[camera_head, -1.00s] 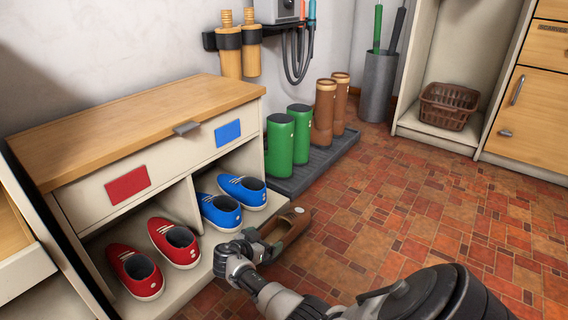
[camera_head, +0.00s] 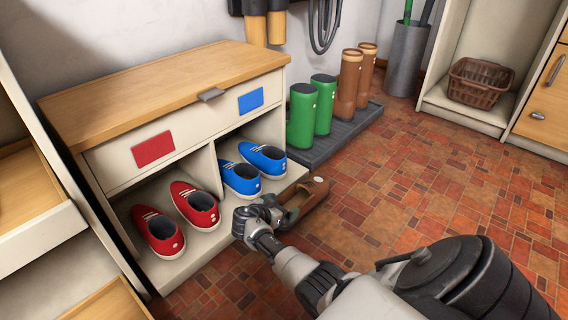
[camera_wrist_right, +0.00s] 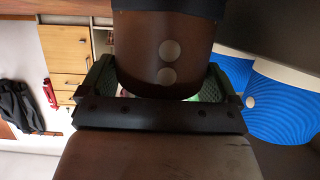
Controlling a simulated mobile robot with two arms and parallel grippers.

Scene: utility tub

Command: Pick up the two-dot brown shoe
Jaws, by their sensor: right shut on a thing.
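The brown shoe (camera_head: 313,201) is beside the front edge of the shoe shelf, near the blue shoes. In the right wrist view the brown shoe (camera_wrist_right: 140,50) shows two pale dots, one above the other. My right gripper (camera_head: 279,208) is shut on it, and in the wrist view a finger pad lies against each side of the shoe. Part of the shoe is hidden behind the gripper in the head view. I cannot tell whether it touches the floor. My left gripper is not in view.
Red shoes (camera_head: 196,205) and blue shoes (camera_head: 264,158) stand in the two compartments of the wooden-topped cabinet (camera_head: 160,95). Green boots (camera_head: 302,115) and brown boots (camera_head: 349,85) stand on a dark tray (camera_head: 325,144). The tiled floor (camera_head: 430,190) to the right is open.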

